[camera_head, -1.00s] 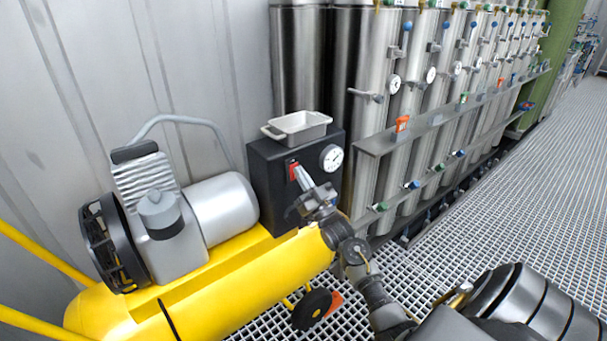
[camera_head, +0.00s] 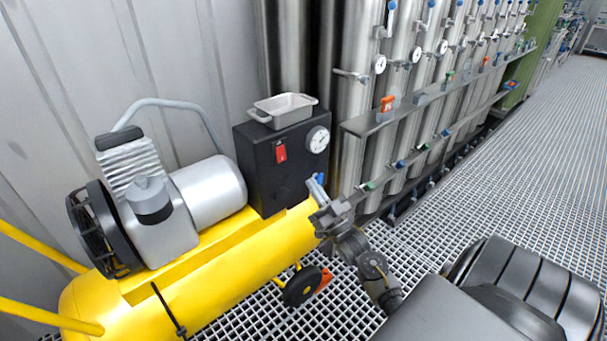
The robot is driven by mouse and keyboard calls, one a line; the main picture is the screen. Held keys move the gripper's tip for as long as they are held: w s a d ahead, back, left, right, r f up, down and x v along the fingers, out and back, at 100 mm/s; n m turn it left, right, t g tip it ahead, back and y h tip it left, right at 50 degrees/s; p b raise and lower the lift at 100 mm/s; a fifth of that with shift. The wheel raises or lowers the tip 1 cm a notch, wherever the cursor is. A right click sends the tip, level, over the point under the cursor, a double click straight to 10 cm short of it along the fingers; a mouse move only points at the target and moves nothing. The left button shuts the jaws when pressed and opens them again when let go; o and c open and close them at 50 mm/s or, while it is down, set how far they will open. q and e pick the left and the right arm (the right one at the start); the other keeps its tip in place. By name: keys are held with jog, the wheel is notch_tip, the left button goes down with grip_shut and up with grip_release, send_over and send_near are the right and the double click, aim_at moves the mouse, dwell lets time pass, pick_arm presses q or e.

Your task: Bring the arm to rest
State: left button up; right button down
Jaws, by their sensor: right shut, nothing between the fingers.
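My right gripper (camera_head: 318,190) is shut and empty, in front of the lower right part of the black control box (camera_head: 266,180) on the yellow compressor (camera_head: 220,270). Its fingers point up and left, apart from the red switch (camera_head: 280,152) on the box. A small blue part shows beside the fingertips; I cannot tell whether they touch it. My right arm (camera_head: 372,268) reaches in from the bottom right. My left gripper is not in view.
Steel vessels (camera_head: 357,110) with a shelf rail (camera_head: 372,122) stand to the right. The grating floor (camera_head: 500,170) at right is open.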

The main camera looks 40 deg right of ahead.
jog(key=shift+s+f, duration=0.4)
jog(key=shift+s, duration=0.1)
jog(key=shift+a, duration=0.1)
